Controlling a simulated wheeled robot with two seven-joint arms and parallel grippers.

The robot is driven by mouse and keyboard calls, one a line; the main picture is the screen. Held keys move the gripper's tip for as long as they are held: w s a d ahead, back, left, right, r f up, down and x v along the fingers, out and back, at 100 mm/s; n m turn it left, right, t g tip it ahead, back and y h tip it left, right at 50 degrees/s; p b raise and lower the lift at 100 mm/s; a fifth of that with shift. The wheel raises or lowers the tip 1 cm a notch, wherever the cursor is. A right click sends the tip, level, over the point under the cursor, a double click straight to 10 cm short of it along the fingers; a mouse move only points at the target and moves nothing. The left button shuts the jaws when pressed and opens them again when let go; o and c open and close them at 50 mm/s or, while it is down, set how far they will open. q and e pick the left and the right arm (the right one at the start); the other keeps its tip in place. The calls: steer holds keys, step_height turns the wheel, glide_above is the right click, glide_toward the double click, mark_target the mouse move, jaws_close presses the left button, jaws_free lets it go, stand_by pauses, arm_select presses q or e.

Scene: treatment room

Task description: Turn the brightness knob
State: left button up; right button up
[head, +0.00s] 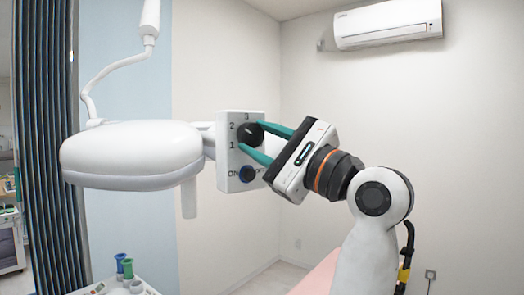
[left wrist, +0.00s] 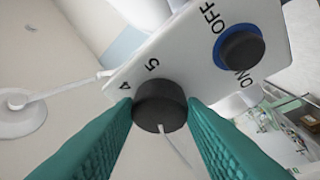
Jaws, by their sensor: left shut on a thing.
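The brightness knob (head: 249,133) is a round black knob on the white control panel (head: 228,196) of the lamp. It also shows in the left wrist view (left wrist: 158,108). Digits 1, 2 and 3 are readable around it in the head view, 4 and 5 in the left wrist view. My left gripper (head: 251,136) has its two teal fingers on opposite sides of the knob, shut on it. A thin white line runs from the knob's face in the left wrist view. Part of the knob is hidden by the fingers. My right gripper is not in view.
A second, dark blue-rimmed ON/OFF knob (head: 246,175) sits just below on the same panel. The white lamp head (head: 130,155) extends left on its jointed arm. A dark folding curtain (head: 48,140) stands at far left. An air conditioner (head: 388,24) hangs high on the wall.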

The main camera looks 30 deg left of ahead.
arm_select(q)
steer(key=shift+r, duration=0.1)
stand_by(0.5)
steer(key=o, duration=1)
